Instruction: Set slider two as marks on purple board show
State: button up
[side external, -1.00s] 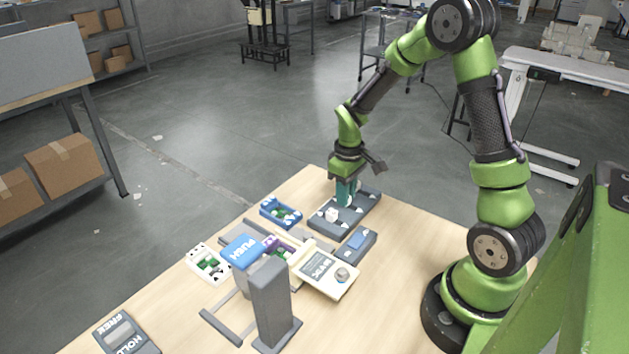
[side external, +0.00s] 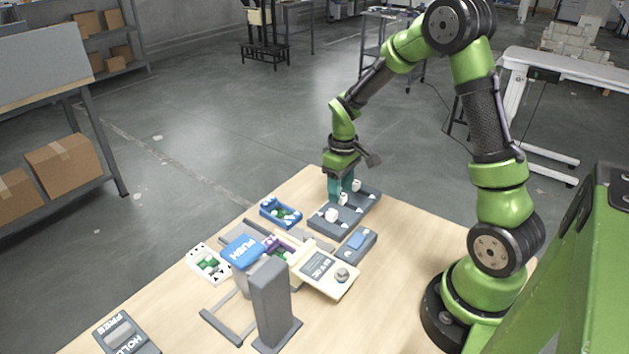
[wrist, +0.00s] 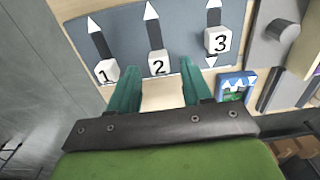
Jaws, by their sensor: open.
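A grey slider panel (side external: 322,224) carries three white knobs in slots with white arrowheads. In the wrist view, knob 2 (wrist: 158,63) sits at the near end of its slot, just beyond the gap between my fingertips. Knob 1 (wrist: 106,71) is to its left, also near its slot's near end. Knob 3 (wrist: 218,40) is to the right, farther up its slot. My gripper (wrist: 158,75) is open and empty, its teal fingers apart. The purple board (side external: 270,241) is small and partly hidden in the side view; its marks are not readable.
A blue board (side external: 281,212) lies left of the panel and a white board (side external: 208,263) farther left. A blue PUSH block (side external: 240,251), a grey post (side external: 270,305), a cream device (side external: 325,274) and a grey box with a blue top (side external: 357,242) stand nearby.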

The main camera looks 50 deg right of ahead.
notch_tip(320, 180, up, 16)
dwell(0.3)
jog(key=s+a+r+m+t+y, duration=0.1)
jog(key=s+a+r+m+t, duration=0.1)
jog(key=s+a, duration=0.4)
jog(key=s+a+r+m+t+y, duration=0.1)
jog(key=s+a+t, duration=0.4)
jog(key=a, duration=0.5)
jog(key=shift+s+r+m, duration=0.5)
jog(key=shift+s+r, duration=0.1)
jog(key=shift+s, duration=0.35)
